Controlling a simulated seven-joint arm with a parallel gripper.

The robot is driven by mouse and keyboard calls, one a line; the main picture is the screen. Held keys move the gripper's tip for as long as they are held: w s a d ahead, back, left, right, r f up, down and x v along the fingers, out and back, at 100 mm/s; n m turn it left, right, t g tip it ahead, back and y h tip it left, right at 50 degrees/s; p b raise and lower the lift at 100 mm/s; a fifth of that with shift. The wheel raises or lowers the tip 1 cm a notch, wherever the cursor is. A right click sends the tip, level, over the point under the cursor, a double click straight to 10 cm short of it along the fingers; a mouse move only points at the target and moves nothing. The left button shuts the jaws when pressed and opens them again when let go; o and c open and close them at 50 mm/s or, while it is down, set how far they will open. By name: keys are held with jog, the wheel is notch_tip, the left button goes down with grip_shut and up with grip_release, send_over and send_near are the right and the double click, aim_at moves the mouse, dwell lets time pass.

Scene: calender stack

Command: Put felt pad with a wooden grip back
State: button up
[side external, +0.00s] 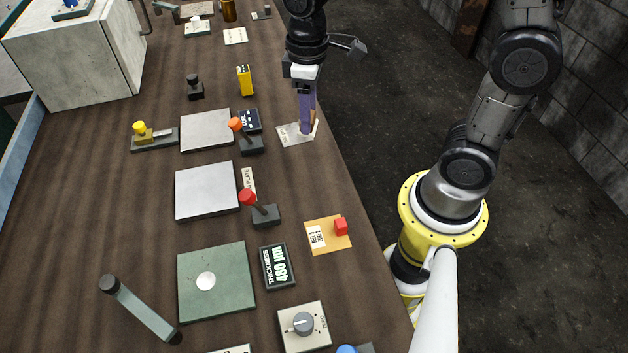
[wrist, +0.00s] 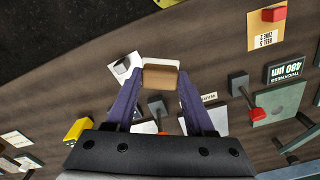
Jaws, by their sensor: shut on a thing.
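My gripper (side external: 307,116) points down above the right edge of the table in the side view. Its purple fingers are shut on the felt pad with a wooden grip (wrist: 160,76). In the wrist view the wooden block sits between the fingertips, with pale felt along its far edge. In the side view only a brown sliver of the pad (side external: 313,118) shows beside the fingers. A white card (side external: 286,135) lies directly under or just behind the fingertips and also shows in the wrist view (wrist: 119,72). I cannot tell whether the pad touches the card.
Two light metal plates (side external: 206,191) and levers with red (side external: 248,197) and orange (side external: 235,124) knobs stand left of my gripper. An orange card with a red block (side external: 340,227), a thickness display (side external: 278,266) and a green plate (side external: 217,301) lie nearer. A yellow block (side external: 244,80) stands behind.

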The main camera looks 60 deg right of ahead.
jog(key=s+a+r+n, duration=0.1)
jog(key=s+r+n, duration=0.15)
jog(key=s, duration=0.65)
jog(key=s+a+r+n, duration=0.1)
jog(key=s+r+n, duration=0.15)
jog(key=s, duration=0.75)
jog(key=w+a+f, duration=0.1)
jog(key=w+f, duration=0.2)
jog(key=w, duration=0.1)
jog(key=w+a+f, duration=0.1)
jog(key=w+f, duration=0.1)
jog(key=w, duration=0.3)
jog(key=w+a+f, duration=0.1)
jog(key=w+f, duration=0.2)
jog(key=w, duration=0.1)
jog(key=shift+w+a+f, duration=0.25)
jog(key=shift+a+f, duration=0.05)
jog(key=shift+a, duration=0.05)
jog(key=shift+w+f, duration=0.2)
jog(key=shift+f, duration=1.6)
jog(key=shift+f, duration=0.2)
jog(key=o, duration=1.2)
jog(key=shift+r, duration=0.15)
